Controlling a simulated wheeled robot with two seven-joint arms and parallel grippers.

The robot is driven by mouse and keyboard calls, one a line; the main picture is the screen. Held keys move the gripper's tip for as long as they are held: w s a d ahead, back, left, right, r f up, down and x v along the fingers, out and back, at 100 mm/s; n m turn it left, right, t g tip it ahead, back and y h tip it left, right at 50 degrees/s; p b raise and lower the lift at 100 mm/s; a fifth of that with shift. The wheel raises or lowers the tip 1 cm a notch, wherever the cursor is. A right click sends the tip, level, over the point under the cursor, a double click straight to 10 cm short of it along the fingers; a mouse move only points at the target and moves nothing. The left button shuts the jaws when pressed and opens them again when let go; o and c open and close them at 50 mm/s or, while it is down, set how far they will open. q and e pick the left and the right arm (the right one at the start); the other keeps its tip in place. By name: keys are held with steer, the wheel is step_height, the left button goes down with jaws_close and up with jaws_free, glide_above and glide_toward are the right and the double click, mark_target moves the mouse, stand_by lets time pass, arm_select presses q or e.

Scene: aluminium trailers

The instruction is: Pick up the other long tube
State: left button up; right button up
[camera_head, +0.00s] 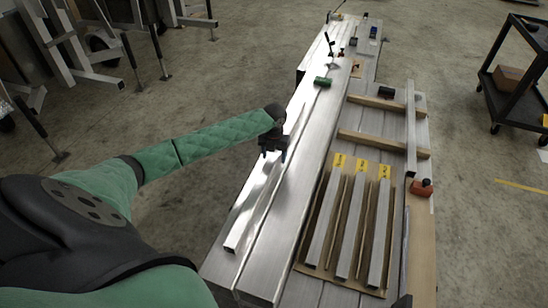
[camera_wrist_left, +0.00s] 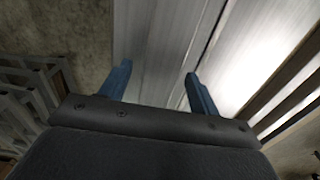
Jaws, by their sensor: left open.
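A long aluminium tube (camera_head: 247,215) lies lengthwise on the left part of the metal bench (camera_head: 262,268). My left gripper (camera_head: 273,155) is over this tube, fingers pointing down, and hides part of it. In the left wrist view the blue fingers of the left gripper (camera_wrist_left: 160,84) are spread apart with bright metal below; I cannot tell whether they touch it. Another long tube (camera_head: 411,130) lies across two wooden slats at the right. My right gripper is not in view.
Three shorter tubes (camera_head: 351,228) lie side by side on a brown board with yellow labels (camera_head: 361,167). A green item (camera_head: 322,81) sits on the bench farther back. An orange tool (camera_head: 421,188) is at the right edge. A black cart (camera_head: 516,85) stands right.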

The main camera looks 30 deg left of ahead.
arm_select(q)
steer(key=shift+f, duration=0.4)
jaws_close()
steer(key=shift+r, duration=0.1)
